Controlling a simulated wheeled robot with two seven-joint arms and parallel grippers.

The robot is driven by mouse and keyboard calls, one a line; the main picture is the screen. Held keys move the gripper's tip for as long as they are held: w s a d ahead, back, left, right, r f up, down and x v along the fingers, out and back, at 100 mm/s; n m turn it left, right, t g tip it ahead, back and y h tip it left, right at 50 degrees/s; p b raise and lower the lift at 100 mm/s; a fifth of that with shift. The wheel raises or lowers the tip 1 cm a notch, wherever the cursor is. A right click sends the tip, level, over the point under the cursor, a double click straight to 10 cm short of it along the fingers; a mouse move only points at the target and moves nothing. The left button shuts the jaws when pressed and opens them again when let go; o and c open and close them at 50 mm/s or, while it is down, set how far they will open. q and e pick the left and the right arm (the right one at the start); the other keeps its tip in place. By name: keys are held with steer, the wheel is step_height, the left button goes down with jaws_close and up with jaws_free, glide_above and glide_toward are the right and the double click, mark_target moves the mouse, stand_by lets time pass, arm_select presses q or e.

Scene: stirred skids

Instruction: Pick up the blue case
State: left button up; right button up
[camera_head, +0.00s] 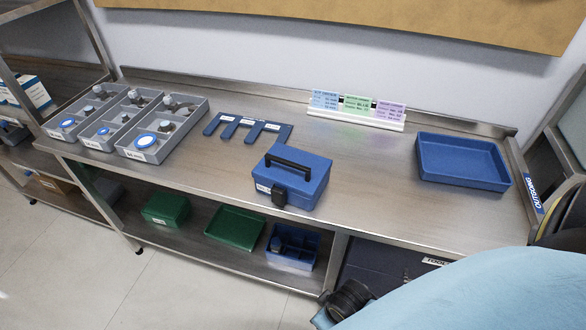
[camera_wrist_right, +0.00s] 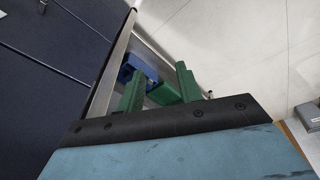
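My right arm (camera_head: 480,290) comes in at the lower right, apart from the case. In the right wrist view my right gripper (camera_wrist_right: 160,70) has its two green fingers spread with nothing held between them. The case cannot be made out in that view. My left gripper is not in view.
A blue tray (camera_head: 462,161) lies at the right of the bench. Grey compartment trays (camera_head: 152,127) and a flat blue slotted piece (camera_head: 247,131) are to the left. A card stand (camera_head: 356,115) is behind. Green containers (camera_head: 235,226) and a blue bin (camera_head: 293,246) sit on the lower shelf.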

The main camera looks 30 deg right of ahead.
steer(key=w+r+n+t+y+p, duration=0.1)
steer(key=w+r+p, duration=0.1)
steer(key=r, duration=0.8)
steer(key=w+r+n+y+p, duration=0.1)
steer(key=r+p, duration=0.2)
steer(key=r, duration=0.8)
steer(key=n+t+y+p, duration=0.1)
steer(key=n+t+y, duration=0.1)
steer(key=t+y, duration=0.45)
glide_toward(293, 163)
steer(key=shift+t+h, duration=0.75)
steer(key=w+a+f, duration=0.2)
steer(key=a, duration=0.1)
steer(key=shift+w+a+f, duration=0.15)
steer(key=shift+w+f, duration=0.2)
steer(key=shift+r+p+x, duration=0.15)
steer(key=shift+p+x, duration=0.3)
steer(key=shift+x, duration=0.9)
steer(key=shift+r+p+x, duration=0.2)
steer(key=shift+p+x, duration=0.2)
steer(key=shift+x, duration=0.9)
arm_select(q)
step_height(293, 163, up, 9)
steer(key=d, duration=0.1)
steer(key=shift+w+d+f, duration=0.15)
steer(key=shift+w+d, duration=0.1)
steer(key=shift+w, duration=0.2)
arm_select(e)
steer(key=shift+c, duration=0.2)
jaws_close()
